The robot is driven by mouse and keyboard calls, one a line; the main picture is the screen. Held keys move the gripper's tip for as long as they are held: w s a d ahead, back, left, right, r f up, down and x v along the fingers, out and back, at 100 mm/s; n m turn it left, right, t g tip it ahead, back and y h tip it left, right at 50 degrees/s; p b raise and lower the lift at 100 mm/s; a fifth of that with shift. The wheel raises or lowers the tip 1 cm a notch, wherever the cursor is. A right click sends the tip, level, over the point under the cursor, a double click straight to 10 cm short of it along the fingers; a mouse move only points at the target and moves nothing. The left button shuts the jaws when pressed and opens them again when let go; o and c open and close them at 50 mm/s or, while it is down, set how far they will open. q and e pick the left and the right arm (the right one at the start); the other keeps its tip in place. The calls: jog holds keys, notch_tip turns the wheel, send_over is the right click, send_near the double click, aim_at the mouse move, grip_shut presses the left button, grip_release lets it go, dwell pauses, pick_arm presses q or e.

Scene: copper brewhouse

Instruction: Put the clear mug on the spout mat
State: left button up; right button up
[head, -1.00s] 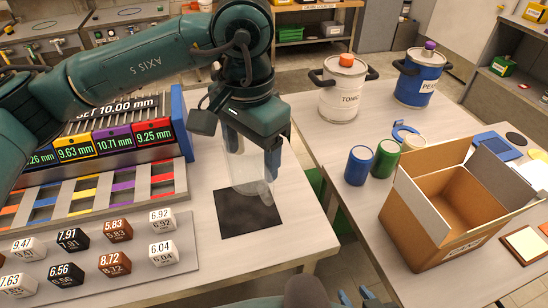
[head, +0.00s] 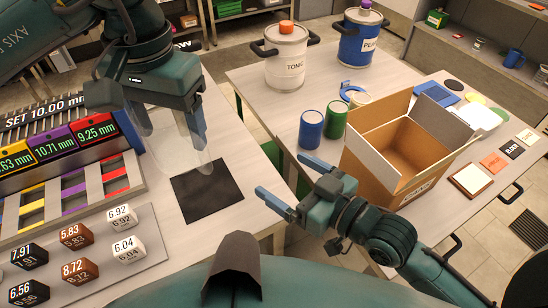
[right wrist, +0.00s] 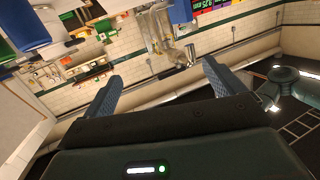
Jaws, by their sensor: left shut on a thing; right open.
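The clear mug (head: 172,148) is see-through and hangs from my left gripper (head: 168,118), which is shut on it, in the head view. The black square mat (head: 208,192), taken as the spout mat, lies flat on the left table; no label on it is readable. The mug's lower end overlaps the mat's back edge in the picture; I cannot tell its height above the table. My right gripper (head: 292,182) is open and empty, right of the mat, over the gap between the tables. Its open fingers also show in the right wrist view (right wrist: 165,85).
A display rack (head: 75,150) and a board of numbered cubes (head: 150,270) flank the mat on the left.

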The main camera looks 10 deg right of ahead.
aim_at(195, 140)
jog(key=s+a+r+n+g+y, duration=0.2)
jog(key=s+r+n+y, duration=0.1)
jog(key=r, duration=0.3)
jog(key=s+a+r+n+g+y, duration=0.2)
jog(key=s+r+g, duration=0.1)
jog(key=r, duration=0.3)
jog(key=x, duration=1.1)
jog(key=shift+w+a+r, duration=0.2)
jog(key=shift+a+r, duration=0.05)
jog(key=shift+c, duration=0.3)
pick_arm(q)
jog(key=shift+s, duration=0.1)
pick_arm(e)
jog(key=shift+w+d, duration=0.1)
jog(key=shift+w, duration=0.05)
jog(key=c, duration=1.2)
pick_arm(q)
jog(key=o, duration=1.3)
pick_arm(e)
jog(key=shift+c, duration=0.9)
